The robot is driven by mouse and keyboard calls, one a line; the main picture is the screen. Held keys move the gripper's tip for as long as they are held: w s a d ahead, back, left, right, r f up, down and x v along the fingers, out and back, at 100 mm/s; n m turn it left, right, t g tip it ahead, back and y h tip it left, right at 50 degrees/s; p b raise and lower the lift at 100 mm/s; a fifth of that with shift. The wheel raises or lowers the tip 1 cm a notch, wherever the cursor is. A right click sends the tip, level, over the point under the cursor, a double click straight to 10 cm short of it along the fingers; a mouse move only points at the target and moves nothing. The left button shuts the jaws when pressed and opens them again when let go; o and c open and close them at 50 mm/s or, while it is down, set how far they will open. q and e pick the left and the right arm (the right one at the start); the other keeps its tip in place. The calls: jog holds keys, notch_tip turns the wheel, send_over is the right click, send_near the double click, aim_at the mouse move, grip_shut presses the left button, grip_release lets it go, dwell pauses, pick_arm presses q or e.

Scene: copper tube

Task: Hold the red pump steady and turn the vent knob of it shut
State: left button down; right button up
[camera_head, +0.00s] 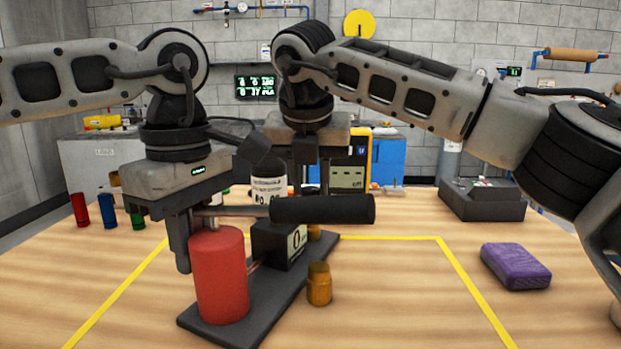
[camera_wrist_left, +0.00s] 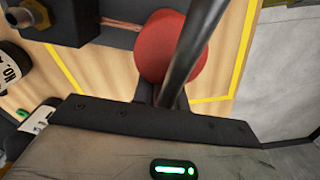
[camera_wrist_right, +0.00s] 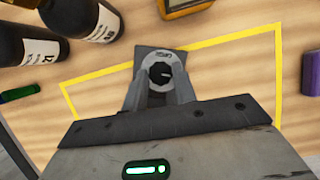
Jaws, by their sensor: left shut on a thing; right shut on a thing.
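The red pump (camera_head: 221,280) stands upright on a dark base plate (camera_head: 272,305). Its black handle (camera_head: 325,209) reaches out to the right above a gauge block (camera_head: 282,246) that shows 0. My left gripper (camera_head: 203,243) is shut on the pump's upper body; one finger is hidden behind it. In the left wrist view the round red top (camera_wrist_left: 165,45) sits ahead of the fingers, with the handle crossing it. My right gripper (camera_wrist_right: 158,82) is shut on the dark vent knob (camera_wrist_right: 160,73), which has a white mark. In the head view the handle hides its fingertips and the knob.
A purple block (camera_head: 515,266) lies at right. Red, blue and green cylinders (camera_head: 108,211) stand at left. A bottle (camera_head: 268,185), a yellow meter (camera_head: 350,174) and a grey box (camera_head: 483,203) are behind. The front right is clear.

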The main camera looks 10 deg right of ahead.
jog(key=shift+a, duration=0.1)
jog(key=o, duration=1)
jog(key=shift+c, duration=0.2)
jog(key=v, duration=1.2)
pick_arm(q)
jog(key=c, duration=1.3)
grip_release()
pick_arm(e)
jog(key=shift+s, duration=0.1)
